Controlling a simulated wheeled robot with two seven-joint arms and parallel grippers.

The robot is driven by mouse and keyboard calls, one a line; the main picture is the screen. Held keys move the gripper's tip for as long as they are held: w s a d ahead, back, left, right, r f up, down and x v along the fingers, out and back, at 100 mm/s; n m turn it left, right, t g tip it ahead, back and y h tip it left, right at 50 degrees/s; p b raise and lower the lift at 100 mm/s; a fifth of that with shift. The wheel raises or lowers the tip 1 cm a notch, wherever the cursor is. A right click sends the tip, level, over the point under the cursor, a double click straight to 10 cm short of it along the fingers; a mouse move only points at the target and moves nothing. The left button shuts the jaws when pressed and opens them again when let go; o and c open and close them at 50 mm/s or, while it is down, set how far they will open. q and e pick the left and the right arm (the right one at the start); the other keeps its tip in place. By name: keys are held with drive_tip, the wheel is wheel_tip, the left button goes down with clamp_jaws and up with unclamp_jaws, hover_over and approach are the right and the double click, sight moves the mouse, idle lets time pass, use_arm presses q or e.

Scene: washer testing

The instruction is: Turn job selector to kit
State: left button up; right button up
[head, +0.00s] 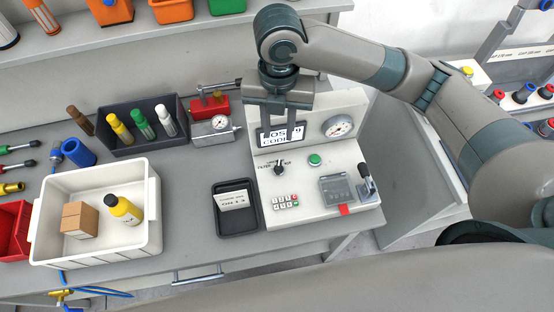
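The job selector (279,170) is a small black knob on the sloping white front of the test console (310,205). Small labels stand around it; one at its left seems to read FILTER, and the others are too small to read surely. Its exact pointing direction cannot be told. My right gripper (281,136) reaches in from above, fingers down and apart, with nothing seen between them. It appears above the knob and in front of the console's display (281,134), partly covering it. My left gripper is out of view.
A white bin (95,250) holds a box and a yellow bottle.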

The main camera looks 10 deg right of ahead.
sight(278, 168)
drive_tip(key=shift+s, duration=0.1)
drive_tip(key=shift+f, duration=0.1)
wheel_tip(278, 168, down, 16)
drive_tip(key=p, duration=0.4)
drive_tip(key=shift+p, duration=0.4)
drive_tip(key=shift+f, duration=0.6)
clamp_jaws()
